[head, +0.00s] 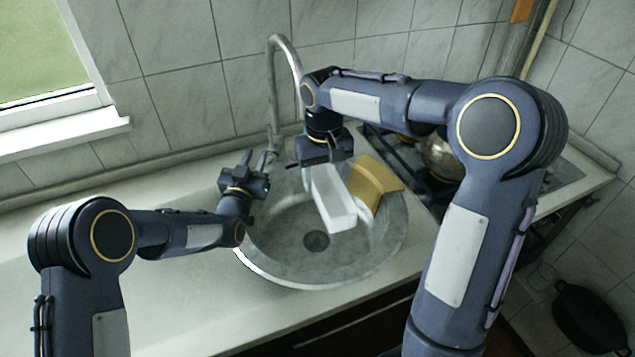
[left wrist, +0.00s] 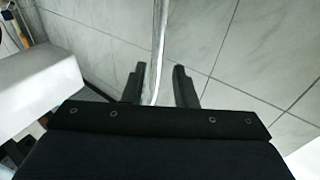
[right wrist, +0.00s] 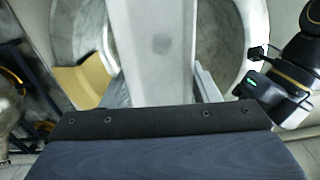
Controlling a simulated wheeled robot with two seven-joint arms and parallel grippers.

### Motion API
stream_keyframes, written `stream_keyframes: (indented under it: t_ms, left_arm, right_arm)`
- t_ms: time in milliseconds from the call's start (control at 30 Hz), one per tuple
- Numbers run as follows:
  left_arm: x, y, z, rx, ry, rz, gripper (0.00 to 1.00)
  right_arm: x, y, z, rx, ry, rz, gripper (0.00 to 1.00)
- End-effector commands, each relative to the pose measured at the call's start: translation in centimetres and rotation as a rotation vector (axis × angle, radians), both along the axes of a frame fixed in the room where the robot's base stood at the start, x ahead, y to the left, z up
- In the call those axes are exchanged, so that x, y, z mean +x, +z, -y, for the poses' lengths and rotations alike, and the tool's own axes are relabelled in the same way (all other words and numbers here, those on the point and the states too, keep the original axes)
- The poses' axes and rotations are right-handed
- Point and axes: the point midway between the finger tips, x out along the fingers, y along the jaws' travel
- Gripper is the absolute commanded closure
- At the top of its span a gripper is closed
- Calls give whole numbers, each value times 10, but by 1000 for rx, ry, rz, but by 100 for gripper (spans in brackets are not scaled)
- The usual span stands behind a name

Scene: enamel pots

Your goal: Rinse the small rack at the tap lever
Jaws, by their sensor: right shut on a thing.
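The small rack (head: 335,200) is a white, narrow, box-like piece, tilted over the sink (head: 285,270). My right gripper (head: 324,163) is shut on its upper end. The rack also runs away between the fingers in the right wrist view (right wrist: 155,45). The tap (head: 272,85) is a tall curved metal pipe behind the sink; its outlet is hidden behind my right wrist. My left gripper (head: 256,160) is open beside the tap's base, at the tap lever (head: 266,158). In the left wrist view, a metal part of the tap (left wrist: 160,45) shows between the open fingers; contact cannot be told.
A yellow piece (head: 372,184) leans in the sink's right side. A stove with a shiny pot (head: 440,158) stands to the right. The counter (head: 185,290) left of the sink is clear. A tiled wall and window sill (head: 60,135) bound the back.

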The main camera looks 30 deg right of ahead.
Motion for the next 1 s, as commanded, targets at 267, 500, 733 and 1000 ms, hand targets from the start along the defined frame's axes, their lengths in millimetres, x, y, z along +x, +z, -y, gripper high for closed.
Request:
stream_keyframes:
  t_ms: [267, 500, 733, 1000]
  left_arm:
    - [-1, -1, -1, -22, -3, -18, 92]
    - [-11, -12, -11, -337, -46, -261, 100]
    - [-29, -23, -23, -819, -115, -624, 100]
    - [-42, -28, -31, -1185, -172, -892, 100]
  right_arm:
    - [0, 0, 0, 0, 0, 1, 71]
    - [0, 0, 0, 0, 0, 1, 71]
    - [0, 0, 0, 0, 0, 1, 71]
    - [0, 0, 0, 0, 0, 1, 71]
